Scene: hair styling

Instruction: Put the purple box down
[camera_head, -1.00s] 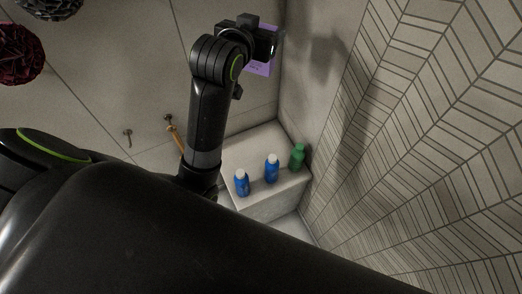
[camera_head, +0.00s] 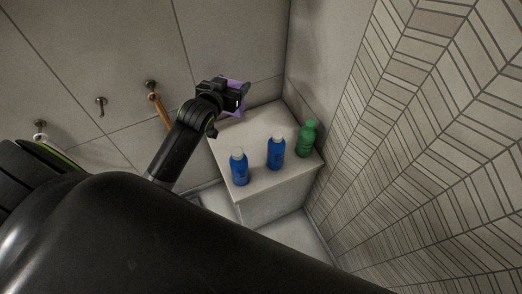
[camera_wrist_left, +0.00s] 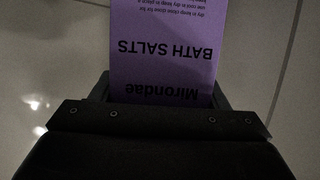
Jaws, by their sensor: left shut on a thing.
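The purple box (camera_head: 237,112) shows only in part in the head view, behind my left gripper (camera_head: 232,97). My left gripper is shut on it and holds it over the far left part of the pale ledge (camera_head: 250,123). I cannot tell whether the box touches the ledge. In the left wrist view the purple box (camera_wrist_left: 170,45) fills the space between the fingers, with "BATH SALTS" and "Mirondae" printed upside down. My right gripper is not in view.
Two blue bottles (camera_head: 239,168) and a green bottle (camera_head: 307,139) stand along the ledge's front and right side. Wall hooks (camera_head: 101,102) are at left, one holding an orange-brown item (camera_head: 160,112). A patterned tile wall (camera_head: 430,130) bounds the right.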

